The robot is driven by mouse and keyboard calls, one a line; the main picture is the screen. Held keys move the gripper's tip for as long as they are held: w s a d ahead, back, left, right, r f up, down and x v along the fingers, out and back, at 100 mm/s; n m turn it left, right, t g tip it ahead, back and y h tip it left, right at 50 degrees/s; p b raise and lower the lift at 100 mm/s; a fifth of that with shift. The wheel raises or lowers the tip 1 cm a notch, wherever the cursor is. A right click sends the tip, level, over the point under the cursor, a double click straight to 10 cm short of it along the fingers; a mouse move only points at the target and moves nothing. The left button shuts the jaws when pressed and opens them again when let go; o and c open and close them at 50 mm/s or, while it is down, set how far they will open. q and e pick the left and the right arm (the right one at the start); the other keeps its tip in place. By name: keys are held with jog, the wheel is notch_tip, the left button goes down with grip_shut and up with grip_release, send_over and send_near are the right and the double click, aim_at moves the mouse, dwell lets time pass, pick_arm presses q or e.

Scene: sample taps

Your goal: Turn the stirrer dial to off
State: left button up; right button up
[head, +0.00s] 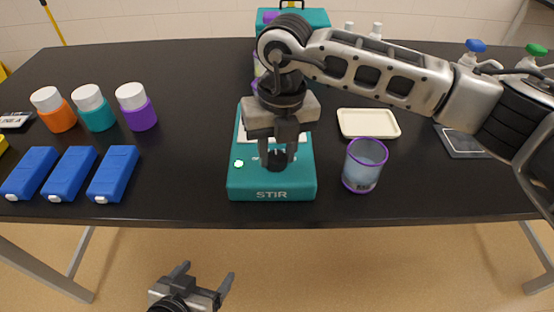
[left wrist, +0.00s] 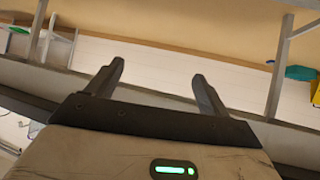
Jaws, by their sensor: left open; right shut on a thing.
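The teal stirrer (head: 240,185) stands near the front edge of the black table, with "STIR" on its front and a lit green light on its top left. Its black dial (head: 277,160) is on the front part of the top. My right gripper (head: 277,154) comes down from above and is shut on the dial, with a finger on each side. The gripper and arm hide most of the plate behind, and the dial's pointer cannot be made out. My left gripper (head: 205,278) is open and empty, below and in front of the table; its fingers also show in the left wrist view (left wrist: 158,85).
A purple-rimmed cup (head: 364,165) stands close right of the stirrer, before a cream tray (head: 368,123). Three capped jars (head: 136,107) and three blue boxes (head: 112,174) stand at left. A teal device (head: 316,18) is behind. The table between boxes and stirrer is clear.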

jog(key=n+b, duration=0.3)
jog(key=shift+f+n, duration=0.15)
jog(key=shift+n, duration=0.25)
jog(key=n+b, duration=0.2)
jog(key=n, duration=0.1)
jog(key=shift+w+a+n+b, duration=0.1)
jog(key=shift+n+b, duration=0.2)
jog(key=shift+b, duration=0.05)
jog(key=n+b, duration=0.1)
jog(key=n, duration=0.2)
jog(key=shift+r+n+b, duration=0.2)
jog(key=shift+n+b, duration=0.3)
jog(key=shift+n, duration=0.4)
pick_arm(q)
jog(key=f, duration=0.1)
jog(key=d+f+t+h, duration=0.1)
jog(key=shift+w+f+n, duration=0.3)
jog(key=shift+w+n, duration=0.05)
jog(key=shift+n, duration=0.05)
pick_arm(e)
jog(key=shift+r+n, duration=0.1)
jog(key=shift+n, duration=0.3)
pick_arm(q)
jog(key=shift+d, duration=0.1)
pick_arm(e)
jog(key=o, duration=1)
